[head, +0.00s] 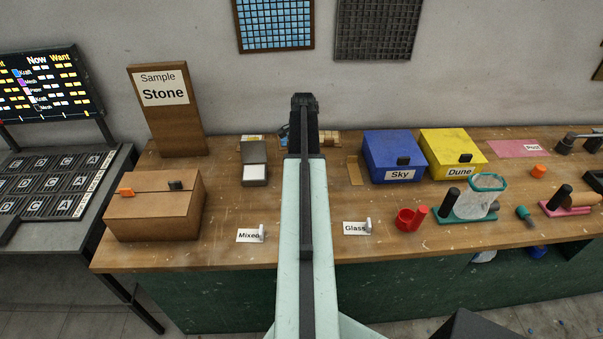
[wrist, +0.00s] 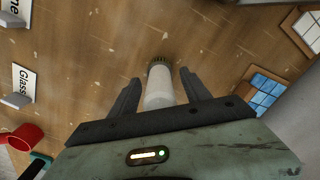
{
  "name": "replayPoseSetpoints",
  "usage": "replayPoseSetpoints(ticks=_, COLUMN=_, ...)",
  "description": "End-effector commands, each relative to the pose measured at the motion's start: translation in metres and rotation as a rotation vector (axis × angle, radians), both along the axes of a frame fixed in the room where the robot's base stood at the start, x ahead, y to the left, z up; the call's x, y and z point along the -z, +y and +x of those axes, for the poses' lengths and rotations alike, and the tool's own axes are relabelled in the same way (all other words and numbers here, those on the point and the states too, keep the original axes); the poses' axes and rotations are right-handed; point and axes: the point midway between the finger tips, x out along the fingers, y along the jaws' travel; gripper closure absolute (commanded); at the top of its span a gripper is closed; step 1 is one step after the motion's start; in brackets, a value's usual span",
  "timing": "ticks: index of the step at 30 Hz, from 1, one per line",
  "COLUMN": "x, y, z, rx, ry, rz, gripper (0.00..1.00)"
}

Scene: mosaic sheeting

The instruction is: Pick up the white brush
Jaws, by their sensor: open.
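The white brush (wrist: 159,88) shows in the wrist view as a pale, rounded handle with a dark end pointing away from me. My gripper (wrist: 159,77) is open, with one dark finger on each side of the brush. The near end of the brush is hidden by the gripper body, and I cannot tell whether either finger touches it. In the head view my arm covers the middle of the bench, and the brush does not show there.
The wooden bench (head: 220,230) carries a brown box (head: 150,215), a blue box (head: 390,150), a yellow box (head: 450,148) and a red cup (head: 408,219). A Glass card (wrist: 22,80) and a blue-tiled tray (wrist: 268,90) flank the gripper, with bare wood between.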

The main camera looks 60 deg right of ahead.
Motion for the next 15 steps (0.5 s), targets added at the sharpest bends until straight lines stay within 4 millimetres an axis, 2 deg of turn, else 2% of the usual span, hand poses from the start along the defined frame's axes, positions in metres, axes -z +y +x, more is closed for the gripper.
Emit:
replayPoseSetpoints(ticks=1, x=0.0044, y=0.0002, z=0.0002, rx=0.000, ry=0.000, rz=0.000, gripper=0.44)
replayPoseSetpoints(ticks=6, x=0.0010, y=0.0003, z=0.0004, rx=-0.001, ry=0.000, rz=0.000, gripper=0.44)
replayPoseSetpoints(ticks=12, x=0.0009, y=0.0006, z=0.0006, rx=-0.001, ry=0.000, rz=0.000, gripper=1.00)
replayPoseSetpoints(ticks=15, x=0.0009, y=0.0006, z=0.0007, rx=-0.001, ry=0.000, rz=0.000, gripper=1.00)
